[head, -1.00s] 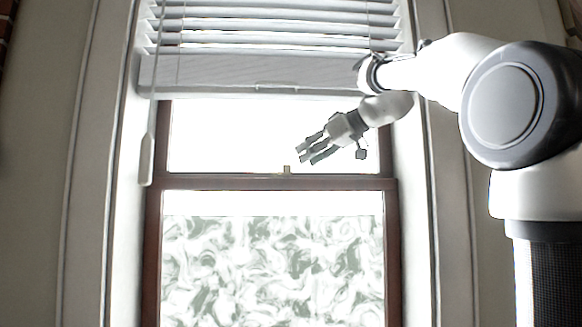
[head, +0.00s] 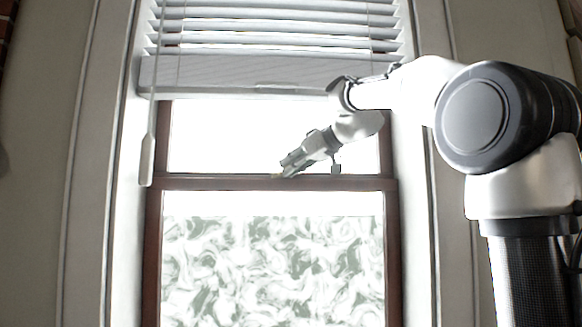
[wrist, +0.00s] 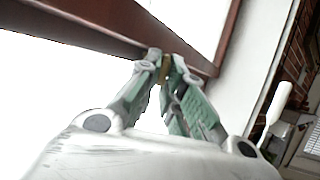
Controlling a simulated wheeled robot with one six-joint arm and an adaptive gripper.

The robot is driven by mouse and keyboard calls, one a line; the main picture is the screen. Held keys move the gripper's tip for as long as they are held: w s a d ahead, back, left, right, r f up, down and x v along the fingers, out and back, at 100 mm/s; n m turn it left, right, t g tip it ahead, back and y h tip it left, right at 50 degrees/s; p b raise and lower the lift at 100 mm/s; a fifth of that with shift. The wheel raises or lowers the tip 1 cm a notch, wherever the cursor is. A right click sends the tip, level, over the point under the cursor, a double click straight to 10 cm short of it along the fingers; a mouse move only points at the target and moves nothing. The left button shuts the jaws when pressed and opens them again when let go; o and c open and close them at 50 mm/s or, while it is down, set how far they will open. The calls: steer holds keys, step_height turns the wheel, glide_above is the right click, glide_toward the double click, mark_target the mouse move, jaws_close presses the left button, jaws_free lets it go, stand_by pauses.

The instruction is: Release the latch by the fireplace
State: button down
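The latch is a small brass-coloured piece on the brown middle rail of the window. In the head view only a bit of the latch (head: 276,176) shows beside my fingertips. In the wrist view the latch (wrist: 165,69) sits between the tips of my two fingers and fills the narrow gap there. My gripper (head: 284,170) is at the rail, reaching down from the upper right. It also shows in the wrist view (wrist: 166,66), with its fingers drawn together around the latch. Part of the latch is hidden by the fingers.
A white blind (head: 270,72) hangs over the upper window, above my arm. Its wand (head: 147,160) hangs at the left. The patterned lower pane (head: 270,265) is below the rail. Brickwork (wrist: 300,60) shows at the right of the wrist view.

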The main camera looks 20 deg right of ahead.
steer(key=shift+s+a, duration=0.1)
steer(key=shift+a, duration=0.05)
steer(key=shift+s+a+m+t+h, duration=0.1)
steer(key=shift+a+m+t+h, duration=0.45)
steer(key=shift+m+h, duration=1.1)
steer(key=shift+s+a+m+t+h, duration=0.2)
steer(key=shift+a+m+h, duration=0.75)
steer(key=shift+m+h, duration=0.65)
steer(key=shift+s+a+m+t+h, duration=0.1)
steer(key=shift+a+m+t+h, duration=0.25)
steer(key=shift+a+m+h, duration=0.85)
steer(key=shift+d+m+h, duration=0.25)
steer(key=shift+d+h, duration=0.2)
steer(key=shift+h, duration=0.3)
steer(key=shift+f, duration=0.1)
steer(key=c, duration=1.5)
jaws_free()
steer(key=shift+w, duration=0.1)
steer(key=shift+c, duration=0.2)
